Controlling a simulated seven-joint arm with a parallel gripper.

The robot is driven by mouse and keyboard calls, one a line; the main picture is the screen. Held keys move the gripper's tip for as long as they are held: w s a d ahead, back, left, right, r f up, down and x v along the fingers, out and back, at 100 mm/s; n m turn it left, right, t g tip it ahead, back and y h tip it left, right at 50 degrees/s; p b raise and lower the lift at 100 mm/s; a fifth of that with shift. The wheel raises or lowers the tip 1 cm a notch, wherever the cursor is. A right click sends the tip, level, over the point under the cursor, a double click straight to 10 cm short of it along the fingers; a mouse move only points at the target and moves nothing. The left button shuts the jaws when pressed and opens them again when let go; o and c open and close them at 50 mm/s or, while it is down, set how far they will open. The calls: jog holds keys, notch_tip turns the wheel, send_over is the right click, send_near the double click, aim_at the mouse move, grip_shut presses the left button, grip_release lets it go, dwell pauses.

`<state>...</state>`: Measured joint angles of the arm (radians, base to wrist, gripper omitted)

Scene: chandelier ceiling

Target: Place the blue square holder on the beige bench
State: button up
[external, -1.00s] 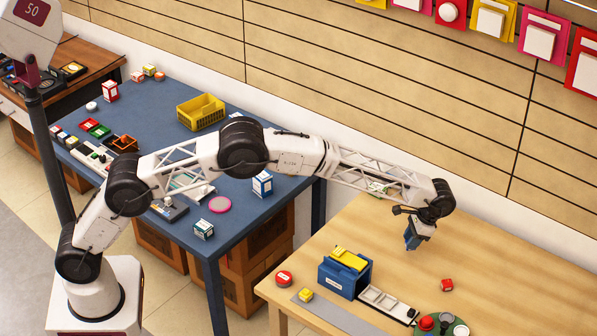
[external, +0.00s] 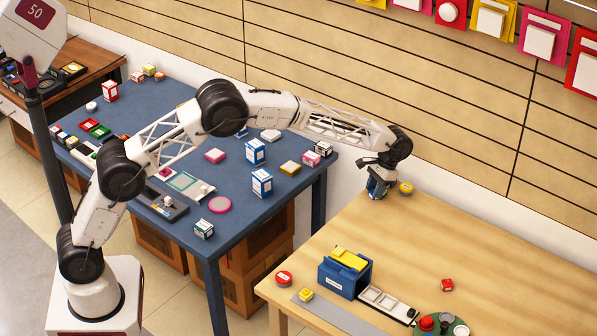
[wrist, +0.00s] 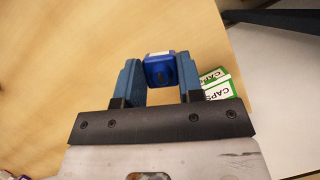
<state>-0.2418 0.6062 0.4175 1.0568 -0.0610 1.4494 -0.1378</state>
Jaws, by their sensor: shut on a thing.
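The blue square holder (wrist: 160,70) is a small dark blue block with a hollow in its face and a white top edge. It sits between the two blue fingers of my gripper (wrist: 161,78) in the wrist view. My gripper is shut on it. In the external view my gripper (external: 377,192) is at the far left part of the beige bench (external: 470,230). There the holder is hard to tell from the blue fingers. I cannot tell whether it touches the bench top.
White and green boxes marked CAPS (wrist: 217,87) lie just right of the fingers. A yellow round item (external: 405,188) is beside my gripper. A blue box with yellow contents (external: 345,275) stands nearer the front. The bench's middle is clear.

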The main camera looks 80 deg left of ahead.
jog(key=s+a+r+n+t+h, duration=0.3)
jog(key=s+a+n, duration=0.7)
jog(key=s+a, duration=2.25)
jog(key=s+a+n+t, duration=0.1)
jog(key=s+a+n, duration=0.3)
jog(key=s, duration=1)
jog(key=s+a+f+n+t+y, duration=0.1)
jog(key=s+a+n, duration=0.2)
jog(key=s, duration=1.1)
jog(key=s+a+n+t, duration=0.2)
jog(key=s+a+n, duration=0.2)
jog(key=s, duration=1)
jog(key=shift+s+a+f+n+y, duration=0.2)
jog(key=shift+a+f+n+y, duration=0.15)
jog(key=shift+n, duration=0.35)
jog(key=shift+f, duration=2)
jog(key=shift+w+f, duration=0.1)
jog(key=shift+f, duration=1.85)
